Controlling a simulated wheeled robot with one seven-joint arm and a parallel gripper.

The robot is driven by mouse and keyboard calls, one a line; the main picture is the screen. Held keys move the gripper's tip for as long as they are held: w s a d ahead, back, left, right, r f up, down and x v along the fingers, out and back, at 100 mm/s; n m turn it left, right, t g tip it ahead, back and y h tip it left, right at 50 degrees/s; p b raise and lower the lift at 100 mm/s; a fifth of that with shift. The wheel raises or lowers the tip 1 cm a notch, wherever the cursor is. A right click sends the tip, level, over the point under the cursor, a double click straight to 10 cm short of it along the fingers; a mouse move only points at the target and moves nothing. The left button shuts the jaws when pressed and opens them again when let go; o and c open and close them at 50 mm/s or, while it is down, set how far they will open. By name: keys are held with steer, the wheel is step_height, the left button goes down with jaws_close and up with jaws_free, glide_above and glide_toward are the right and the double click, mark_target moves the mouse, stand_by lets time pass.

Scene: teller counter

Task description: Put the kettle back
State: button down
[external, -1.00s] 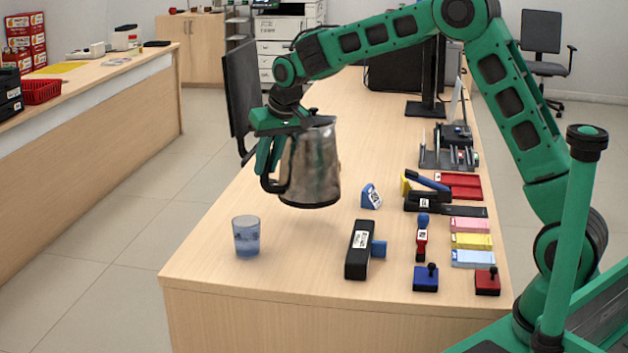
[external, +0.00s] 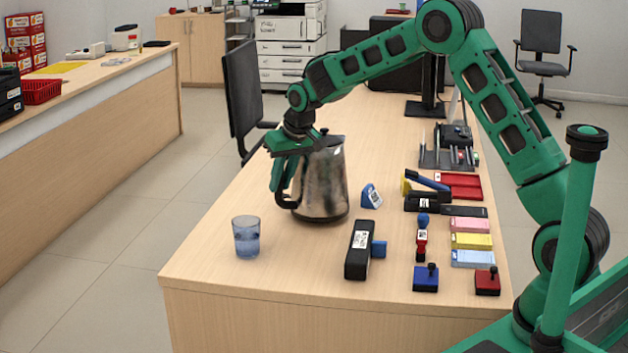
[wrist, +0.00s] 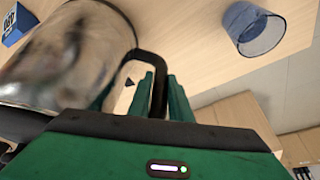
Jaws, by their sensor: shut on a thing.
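The kettle (external: 323,181) is a worn silver metal pot with a black handle and a dark lid knob. It is upright, at or just above the counter (external: 215,287); I cannot tell if its base touches. My gripper (external: 284,190) is shut on the black handle on the kettle's left side. In the wrist view the kettle (wrist: 75,60) fills the upper left, and the handle (wrist: 158,85) passes between the green fingers. A glass (external: 246,237) with bluish water stands on the counter to the left and nearer the front, apart from the kettle.
A black stapler-like block (external: 358,250) and a blue-white block (external: 371,196) lie to the kettle's right. Stamps, coloured pads and a red tray (external: 459,186) fill the counter's right side. The counter between glass and black block is clear. A dark chair (external: 243,90) stands behind left.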

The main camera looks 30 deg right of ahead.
steer(key=shift+w+f, duration=0.1)
steer(key=shift+f, duration=0.65)
steer(key=c, duration=1.6)
jaws_free()
steer(key=v, duration=1.2)
